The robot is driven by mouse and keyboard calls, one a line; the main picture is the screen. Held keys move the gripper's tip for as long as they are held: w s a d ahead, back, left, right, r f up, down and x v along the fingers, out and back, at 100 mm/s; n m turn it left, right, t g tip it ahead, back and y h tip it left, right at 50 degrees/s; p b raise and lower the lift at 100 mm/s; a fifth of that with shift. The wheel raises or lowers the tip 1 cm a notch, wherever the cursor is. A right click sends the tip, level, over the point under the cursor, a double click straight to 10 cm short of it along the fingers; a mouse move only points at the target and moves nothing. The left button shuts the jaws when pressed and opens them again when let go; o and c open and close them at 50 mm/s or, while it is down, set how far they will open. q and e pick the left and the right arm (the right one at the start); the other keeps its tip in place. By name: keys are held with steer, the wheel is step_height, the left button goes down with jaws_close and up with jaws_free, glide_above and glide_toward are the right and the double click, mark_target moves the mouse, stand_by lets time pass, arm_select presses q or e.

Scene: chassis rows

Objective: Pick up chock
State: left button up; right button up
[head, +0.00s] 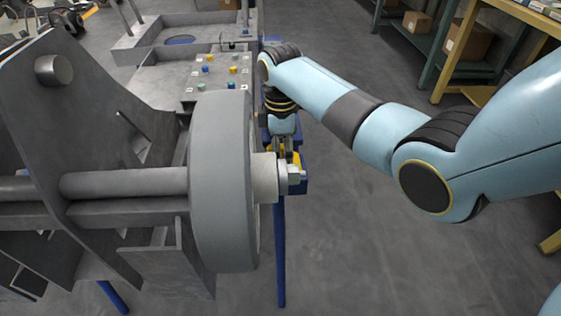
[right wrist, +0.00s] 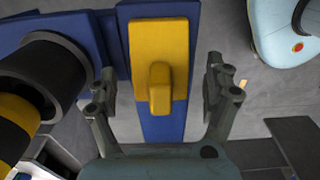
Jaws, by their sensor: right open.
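The yellow chock (right wrist: 158,35) lies on a blue support (right wrist: 207,40) in the right wrist view, with a raised block along its middle. In the head view only small yellow patches show around my right gripper (head: 288,150), so most of the chock is hidden there. In the right wrist view my right gripper (right wrist: 160,75) is open, with one finger on each side of the chock's raised block. Clear gaps show between the block and both fingers, and nothing is held. My left gripper is in neither view.
A large grey wheel (head: 222,180) on a chassis axle stands just left of my right gripper, with its hub and nut (head: 292,175) close by. A grey panel with coloured knobs (head: 215,75) is behind. Open floor (head: 400,260) lies to the right, before shelves (head: 440,60).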

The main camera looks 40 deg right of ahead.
steer(key=shift+r, duration=0.1)
steer(key=shift+c, duration=0.3)
steer(key=c, duration=1.4)
steer(key=shift+o, duration=0.2)
